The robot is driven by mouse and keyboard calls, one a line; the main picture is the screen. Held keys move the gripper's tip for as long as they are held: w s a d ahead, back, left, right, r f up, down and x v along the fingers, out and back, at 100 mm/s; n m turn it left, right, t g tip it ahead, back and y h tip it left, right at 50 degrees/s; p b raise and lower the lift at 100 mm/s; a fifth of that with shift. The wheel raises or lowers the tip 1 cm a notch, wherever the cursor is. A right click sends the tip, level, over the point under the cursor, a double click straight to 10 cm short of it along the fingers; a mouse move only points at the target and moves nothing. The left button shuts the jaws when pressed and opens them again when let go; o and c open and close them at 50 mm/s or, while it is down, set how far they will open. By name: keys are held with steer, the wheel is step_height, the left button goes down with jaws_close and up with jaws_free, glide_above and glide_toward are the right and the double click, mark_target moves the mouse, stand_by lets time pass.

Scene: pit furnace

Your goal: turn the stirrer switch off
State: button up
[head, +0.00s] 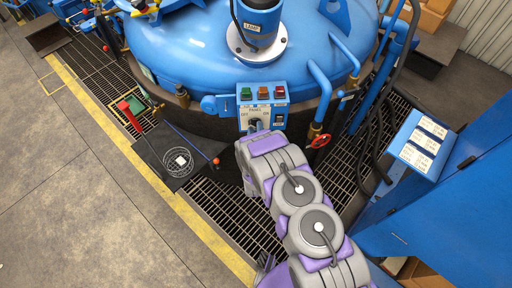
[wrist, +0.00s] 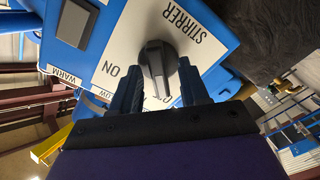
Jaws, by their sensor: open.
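The stirrer switch (wrist: 160,70) is a dark grey rotary knob on a white plate marked STIRRER and ON in the wrist view. Its raised grip runs roughly up and down in that picture. My gripper (wrist: 161,66) is open, with one blue finger on each side of the knob. I cannot tell whether either finger touches it. In the head view the knob (head: 254,124) shows on the blue control box (head: 241,107) on the furnace side, just beyond my gripper. My wrist partly hides the plate below it.
The box carries green, orange and red buttons (head: 263,92) and a dark rocker (wrist: 76,22). A wire basket (head: 178,170) lies on a dark plate at left. A blue cabinet (head: 450,190) stands at far right.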

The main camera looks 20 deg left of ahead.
steer(key=p+v, duration=0.2)
steer(key=v, duration=1.4)
steer(key=shift+s, duration=0.1)
stand_by(0.3)
